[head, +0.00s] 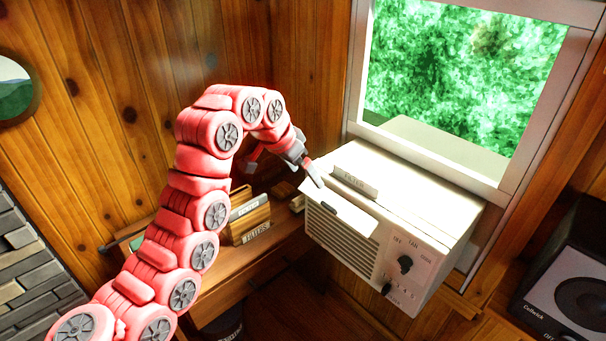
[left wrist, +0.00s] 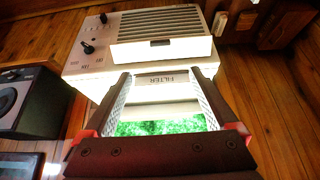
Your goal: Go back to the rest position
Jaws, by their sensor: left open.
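My left gripper (head: 312,170) is at the top front left edge of a white air conditioner (head: 440,225) set in the window. In the left wrist view its two fingers (left wrist: 160,82) are apart. A plate marked FILTER (head: 355,182) stands along the unit's top front edge; it also shows between the fingers in the left wrist view (left wrist: 162,78). The jaws look empty, and I cannot tell whether a fingertip touches the unit. My right gripper is in neither view.
A wooden box marked FILTERS (head: 250,222) stands on a wooden shelf (head: 262,262) left of the unit. The window (head: 450,75) is behind the unit. A black-and-white speaker (head: 565,285) stands at the lower right. A stone wall (head: 30,265) is at the left.

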